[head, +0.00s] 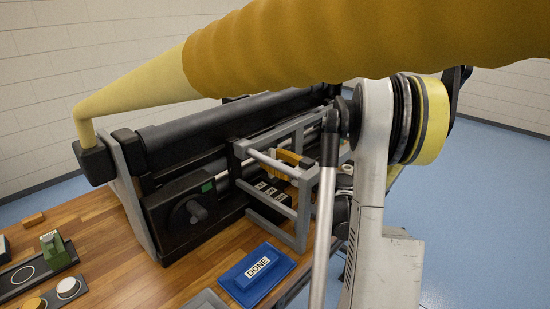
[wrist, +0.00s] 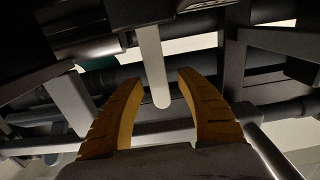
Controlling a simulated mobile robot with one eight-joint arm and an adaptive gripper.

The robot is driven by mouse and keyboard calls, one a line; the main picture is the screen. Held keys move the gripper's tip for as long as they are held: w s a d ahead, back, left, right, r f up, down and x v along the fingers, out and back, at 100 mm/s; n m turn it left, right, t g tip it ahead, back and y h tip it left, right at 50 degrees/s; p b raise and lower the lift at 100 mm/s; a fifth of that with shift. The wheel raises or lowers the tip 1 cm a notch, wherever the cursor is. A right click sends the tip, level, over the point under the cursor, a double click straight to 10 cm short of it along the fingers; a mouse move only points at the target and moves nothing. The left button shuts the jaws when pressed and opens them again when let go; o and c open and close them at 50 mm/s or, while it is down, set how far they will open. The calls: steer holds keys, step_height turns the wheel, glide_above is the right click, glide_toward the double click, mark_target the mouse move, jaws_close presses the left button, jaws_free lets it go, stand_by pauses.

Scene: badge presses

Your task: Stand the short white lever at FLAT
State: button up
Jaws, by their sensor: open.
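The short white lever (wrist: 153,68) shows in the wrist view as a pale flat bar with a rounded end. Its tip appears between the two yellow fingers of my gripper (wrist: 160,85), with gaps on both sides. My gripper is open and holds nothing. In the head view the yellow fingers of my gripper (head: 292,158) are inside the grey frame on the front of the black press (head: 225,125). I cannot make out the lever there. Small white labels (head: 271,192) sit below the fingers, too small to read, so I cannot tell which is FLAT.
A long yellow bar (head: 135,96) with a ribbed sleeve crosses above the press. Grey rails (head: 302,205) surround my gripper closely. A black dial (head: 188,212) is left of it. A blue DONE pad (head: 257,274) and a green block (head: 54,250) are on the wooden bench.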

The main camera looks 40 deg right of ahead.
jaws_close()
steer(key=shift+w+r+g+p, duration=0.2)
steer(key=shift+g+p, duration=0.1)
steer(key=shift+p, duration=0.25)
steer(key=shift+w+f, duration=0.1)
steer(key=shift+f, duration=0.1)
steer(key=shift+c, duration=1.1)
jaws_free()
steer(key=shift+o, duration=1.1)
steer(key=shift+w, duration=0.15)
steer(key=shift+f, duration=0.1)
